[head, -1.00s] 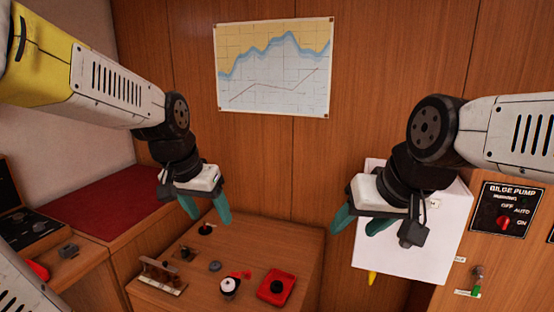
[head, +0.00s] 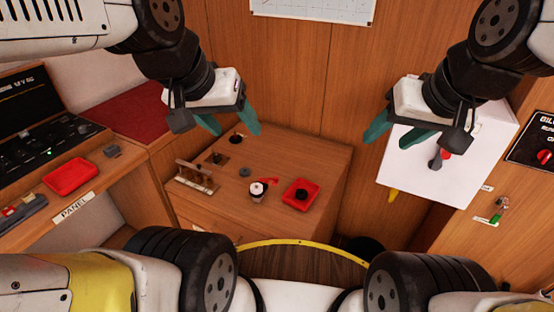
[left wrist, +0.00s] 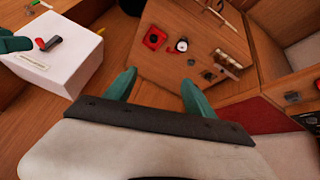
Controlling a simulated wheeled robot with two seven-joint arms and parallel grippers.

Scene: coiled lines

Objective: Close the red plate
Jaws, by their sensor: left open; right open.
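A square red plate (head: 301,194) with a raised rim and a round black middle lies on the wooden cabinet top, right of centre. It also shows in the left wrist view (left wrist: 154,38). I cannot tell whether the black middle is a hole or a knob. Another red tray-like piece (head: 70,176) lies on the left desk by the "PANEL" label. My left gripper (head: 236,131) is open and empty over the back of the cabinet top, apart from the red plate. My right gripper (head: 388,141) is open and empty in front of the white box.
A wooden rack (head: 196,177) stands left. The white box (head: 430,182) with a red-and-grey lever (head: 440,159) is on the right.

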